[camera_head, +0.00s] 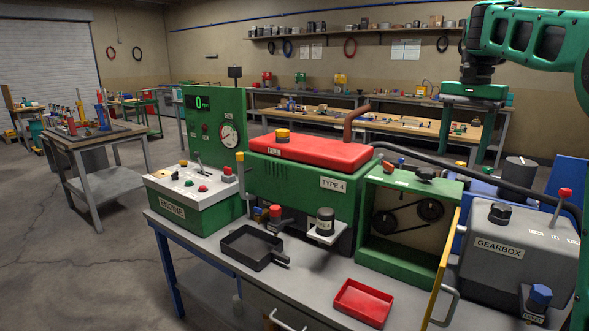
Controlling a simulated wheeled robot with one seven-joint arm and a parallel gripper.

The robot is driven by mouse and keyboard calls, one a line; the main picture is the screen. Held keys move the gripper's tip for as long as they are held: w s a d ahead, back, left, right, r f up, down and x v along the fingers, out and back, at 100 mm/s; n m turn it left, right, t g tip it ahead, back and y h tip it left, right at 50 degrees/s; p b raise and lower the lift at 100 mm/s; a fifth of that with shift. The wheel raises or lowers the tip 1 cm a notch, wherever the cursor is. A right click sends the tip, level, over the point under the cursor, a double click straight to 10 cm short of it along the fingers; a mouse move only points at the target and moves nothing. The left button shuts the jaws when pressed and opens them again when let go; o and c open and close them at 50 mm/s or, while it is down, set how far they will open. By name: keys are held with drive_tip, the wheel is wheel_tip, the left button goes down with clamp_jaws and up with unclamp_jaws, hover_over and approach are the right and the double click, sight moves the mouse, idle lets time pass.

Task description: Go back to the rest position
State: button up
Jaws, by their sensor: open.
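My gripper (464,152) hangs at the upper right from my green and black arm, pointing down. Its two green fingers are spread wide apart with nothing between them; the background workbench shows through the gap. It appears above and behind the green box with the open front (412,178) in the picture, apart from everything on the bench.
The grey bench (225,262) holds an engine panel (192,195), a green machine with red lid (315,149), a black pan (251,246), a red tray (361,303) and a gearbox (517,248). A yellow-edged door (447,258) stands open.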

drive_tip(key=s+d+f+n, duration=0.1)
drive_tip(key=s+d+f, duration=0.1)
drive_tip(key=s+f, duration=0.5)
drive_tip(key=s+d+f, duration=0.2)
drive_tip(key=s+d, duration=0.1)
drive_tip(key=s, duration=0.7)
drive_tip(key=s+a+f+n, duration=0.2)
drive_tip(key=s+a+f, duration=0.1)
drive_tip(key=s+f, duration=1.2)
drive_tip(key=s, duration=0.4)
drive_tip(key=shift+s+a+f+n, duration=0.2)
drive_tip(key=shift+s+n, duration=0.1)
drive_tip(key=shift+s, duration=0.1)
drive_tip(key=shift+w+f, duration=0.2)
drive_tip(key=shift+w, duration=0.4)
